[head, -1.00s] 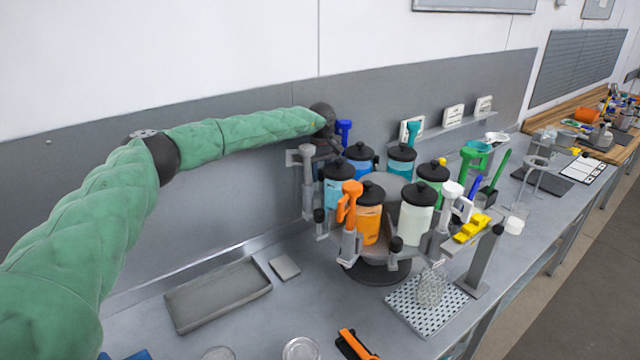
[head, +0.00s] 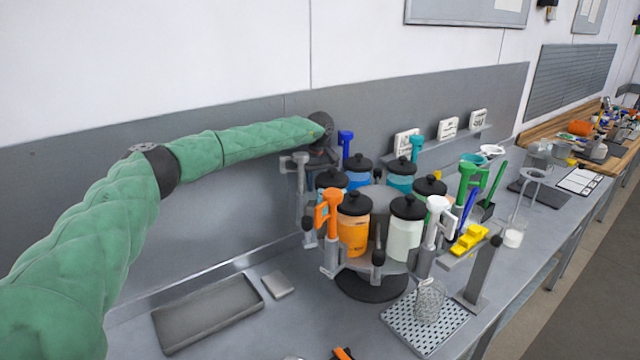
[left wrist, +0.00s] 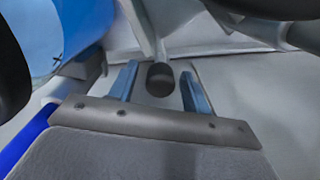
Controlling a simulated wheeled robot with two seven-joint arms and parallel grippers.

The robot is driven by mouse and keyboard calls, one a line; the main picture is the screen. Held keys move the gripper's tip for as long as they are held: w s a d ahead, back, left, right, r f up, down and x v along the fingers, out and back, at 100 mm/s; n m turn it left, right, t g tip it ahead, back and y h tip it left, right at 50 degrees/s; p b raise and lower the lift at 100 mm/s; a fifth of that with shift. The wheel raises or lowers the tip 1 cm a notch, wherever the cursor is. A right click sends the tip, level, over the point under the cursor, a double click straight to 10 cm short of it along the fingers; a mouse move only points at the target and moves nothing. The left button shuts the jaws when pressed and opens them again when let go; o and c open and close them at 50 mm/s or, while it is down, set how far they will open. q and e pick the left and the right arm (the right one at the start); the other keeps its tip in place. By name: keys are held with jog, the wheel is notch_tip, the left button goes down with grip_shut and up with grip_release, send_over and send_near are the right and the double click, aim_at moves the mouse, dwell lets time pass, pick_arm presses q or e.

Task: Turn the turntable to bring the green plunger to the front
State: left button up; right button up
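The turntable (head: 352,270) carries a ring of black-lidded jars, with coloured plungers on holders around its rim. The green plunger (head: 467,180) is on the turntable's right side, beside the green jar (head: 430,186). The orange plunger (head: 328,212) is at front left, and the white plunger (head: 437,216) at front right. My left gripper reaches behind the turntable's back left; its fingers are hidden in the head view. In the left wrist view my left gripper (left wrist: 160,74) is open, with a black knob (left wrist: 160,80) between its spread fingers and gaps on both sides. My right gripper is not in view.
A grey tray (head: 205,310) lies at left. The wall panel is close behind my left arm.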

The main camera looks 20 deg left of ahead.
pick_arm(q)
jog(key=shift+r, duration=0.7)
notch_tip(320, 180, up, 6)
jog(key=shift+f+p, duration=0.1)
jog(key=shift+p, duration=0.5)
jog(key=shift+r, duration=0.3)
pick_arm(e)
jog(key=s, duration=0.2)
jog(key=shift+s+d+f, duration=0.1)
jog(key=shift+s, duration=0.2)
pick_arm(q)
jog(key=shift+c, duration=0.2)
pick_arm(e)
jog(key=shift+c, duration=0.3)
